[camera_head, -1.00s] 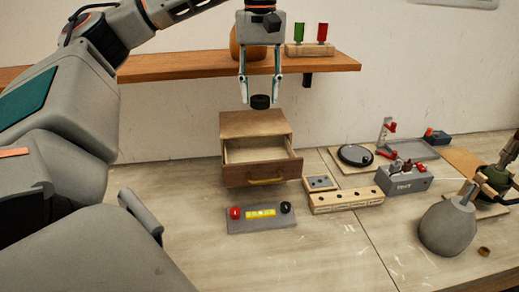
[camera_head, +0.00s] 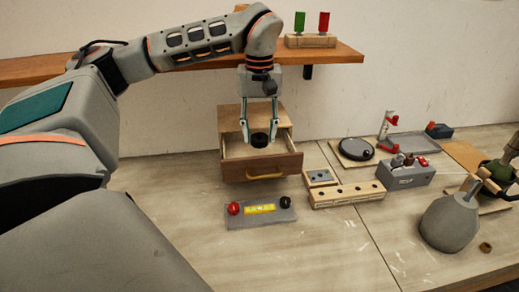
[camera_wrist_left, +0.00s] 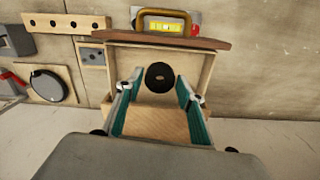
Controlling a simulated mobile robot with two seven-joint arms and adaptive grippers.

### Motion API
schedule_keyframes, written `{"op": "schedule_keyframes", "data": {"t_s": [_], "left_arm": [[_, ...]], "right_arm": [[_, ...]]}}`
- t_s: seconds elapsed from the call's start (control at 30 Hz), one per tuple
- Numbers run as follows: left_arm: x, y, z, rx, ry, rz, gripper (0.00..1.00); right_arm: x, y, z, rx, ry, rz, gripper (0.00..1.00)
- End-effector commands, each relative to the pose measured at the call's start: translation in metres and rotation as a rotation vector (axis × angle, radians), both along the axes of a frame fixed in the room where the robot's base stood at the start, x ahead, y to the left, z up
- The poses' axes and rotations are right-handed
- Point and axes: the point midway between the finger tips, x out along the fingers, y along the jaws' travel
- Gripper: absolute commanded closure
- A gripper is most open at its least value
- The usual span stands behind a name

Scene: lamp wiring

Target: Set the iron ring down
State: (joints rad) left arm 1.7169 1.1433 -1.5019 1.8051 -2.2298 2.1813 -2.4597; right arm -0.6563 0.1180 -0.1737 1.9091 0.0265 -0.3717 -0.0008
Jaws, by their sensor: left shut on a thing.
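My left gripper (camera_head: 260,139) points down over the open drawer (camera_head: 262,166) of a small wooden cabinet (camera_head: 232,114). It is shut on the iron ring (camera_head: 259,141), a thick black ring held between the fingertips. In the left wrist view, the ring (camera_wrist_left: 160,76) shows face-on between the two fingers, with the pale inside of the drawer around it. I cannot tell whether the ring touches the drawer floor. My right gripper is not in view.
A grey board with red and black terminals (camera_head: 260,211) lies in front of the drawer. A wooden block with holes (camera_head: 345,195) and a grey box (camera_head: 405,176) stand to the right. A shelf (camera_head: 345,52) runs behind. The front left table is clear.

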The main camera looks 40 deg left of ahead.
Motion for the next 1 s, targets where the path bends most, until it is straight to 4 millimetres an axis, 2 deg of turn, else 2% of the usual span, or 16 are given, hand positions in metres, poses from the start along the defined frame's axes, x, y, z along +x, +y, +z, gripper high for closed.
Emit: {"op": "schedule_keyframes", "data": {"t_s": [0.1, 0.27, 0.53, 0.9, 0.93, 1.0], "left_arm": [[0.000, 0.000, -0.016, 0.000, 0.001, -0.001, 0.88], [0.000, 0.000, -0.024, 0.000, 0.000, -0.001, 0.88], [0.000, 0.000, -0.056, -0.001, 0.001, 0.000, 0.88], [0.000, 0.000, -0.061, -0.001, -0.001, 0.000, 0.88], [0.000, 0.000, -0.062, 0.000, 0.000, -0.001, 0.60], [0.000, 0.000, -0.062, 0.000, 0.000, -0.001, 0.46]], "right_arm": [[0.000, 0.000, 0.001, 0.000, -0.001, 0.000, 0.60], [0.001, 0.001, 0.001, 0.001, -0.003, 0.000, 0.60], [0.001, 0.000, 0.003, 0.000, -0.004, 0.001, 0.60], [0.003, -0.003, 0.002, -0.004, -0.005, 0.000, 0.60], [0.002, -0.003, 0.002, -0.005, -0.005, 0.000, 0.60], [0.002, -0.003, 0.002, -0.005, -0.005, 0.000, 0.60]]}}
